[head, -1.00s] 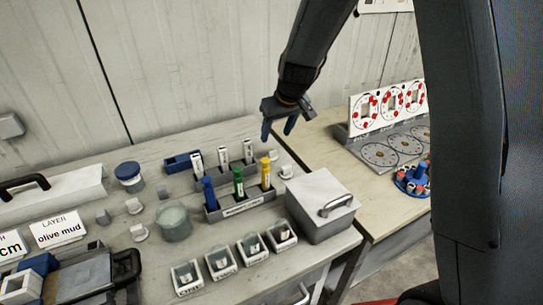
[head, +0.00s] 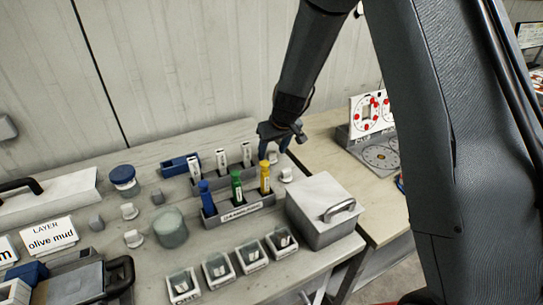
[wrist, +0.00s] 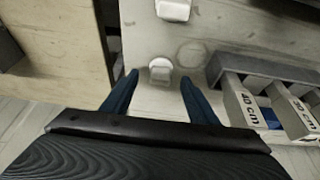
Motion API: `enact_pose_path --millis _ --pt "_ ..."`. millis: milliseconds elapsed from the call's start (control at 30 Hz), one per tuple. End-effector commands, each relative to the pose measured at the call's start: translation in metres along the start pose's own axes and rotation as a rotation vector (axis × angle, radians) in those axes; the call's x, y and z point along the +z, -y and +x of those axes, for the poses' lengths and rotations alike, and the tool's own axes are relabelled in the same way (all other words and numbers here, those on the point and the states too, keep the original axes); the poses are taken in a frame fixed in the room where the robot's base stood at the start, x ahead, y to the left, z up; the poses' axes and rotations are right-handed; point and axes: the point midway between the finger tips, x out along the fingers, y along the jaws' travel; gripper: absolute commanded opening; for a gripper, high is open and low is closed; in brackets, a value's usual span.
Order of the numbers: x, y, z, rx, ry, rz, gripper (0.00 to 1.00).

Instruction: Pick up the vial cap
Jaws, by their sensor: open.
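A small white cap-like piece (wrist: 160,70), likely the vial cap, stands on the table just ahead of my fingertips in the wrist view, roughly centred between them. It also shows in the head view (head: 272,157), just below my gripper. My gripper (head: 271,146) is open and points down above the back right of the table. Its two dark blue fingers (wrist: 158,82) are apart with nothing between them. A second similar white piece (head: 286,175) stands nearer the front, and shows at the top of the wrist view (wrist: 173,9).
A grey rack (head: 240,211) with blue, green and yellow vials and a rack of white labelled sticks (head: 221,159) stand left of my gripper. A lidded grey box (head: 318,208) is in front. A wooden table (head: 350,190) adjoins on the right.

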Motion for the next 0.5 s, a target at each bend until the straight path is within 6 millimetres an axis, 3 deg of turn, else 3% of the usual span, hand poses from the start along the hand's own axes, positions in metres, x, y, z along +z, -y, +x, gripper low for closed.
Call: enact_pose_path --millis 200,467,500 --pt "0.000 0.000 0.018 0.001 0.000 -0.001 0.54" --pt "0.000 0.000 0.020 0.001 0.000 -0.001 0.54" --pt "0.000 0.000 0.020 0.001 0.000 -0.001 0.47"
